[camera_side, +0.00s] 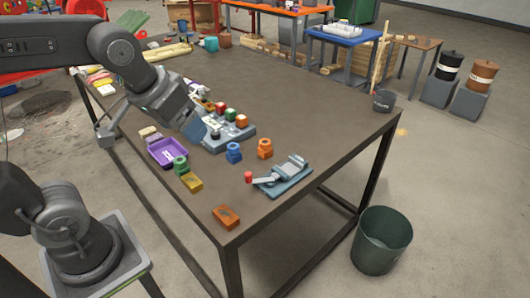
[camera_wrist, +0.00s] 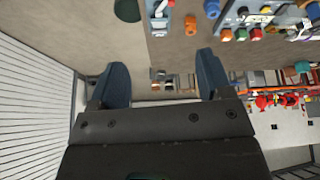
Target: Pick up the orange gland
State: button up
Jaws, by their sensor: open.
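The orange gland (camera_side: 265,149) stands on the brown table, right of a similar blue gland (camera_side: 234,152). In the wrist view the orange gland (camera_wrist: 191,25) shows near the top, beyond my fingertips, with the blue gland (camera_wrist: 212,8) to its right. My gripper (camera_wrist: 160,78) is open, with nothing between its two blue fingers. It is apart from the orange gland. In the side view my gripper (camera_side: 198,126) is partly seen, left of both glands and beside the grey fixture.
The grey fixture (camera_side: 240,132) carries red, green and orange parts. A blue-grey plate (camera_side: 285,184) with a metal device and red knob (camera_side: 248,177) is near the orange gland.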

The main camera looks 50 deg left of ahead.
jog(key=w+a+n+g+y, duration=0.15)
jog(key=w+n, duration=0.25)
jog(key=w, duration=0.6)
jog(key=n+g+y, duration=0.3)
jog(key=n, duration=0.8)
send_over(266, 143)
jog(key=d, duration=0.4)
notch_tip(266, 143, down, 16)
jog(key=x, duration=0.8)
jog(key=shift+w+f, duration=0.2)
jog(key=shift+f, duration=0.2)
jog(key=shift+s+d+x, duration=0.15)
jog(key=shift+x, duration=1.15)
jog(key=shift+s+d+x, duration=0.1)
jog(key=shift+s+x, duration=0.1)
jog(key=shift+x, duration=1.05)
jog(key=shift+f, duration=0.1)
jog(key=c, duration=0.9)
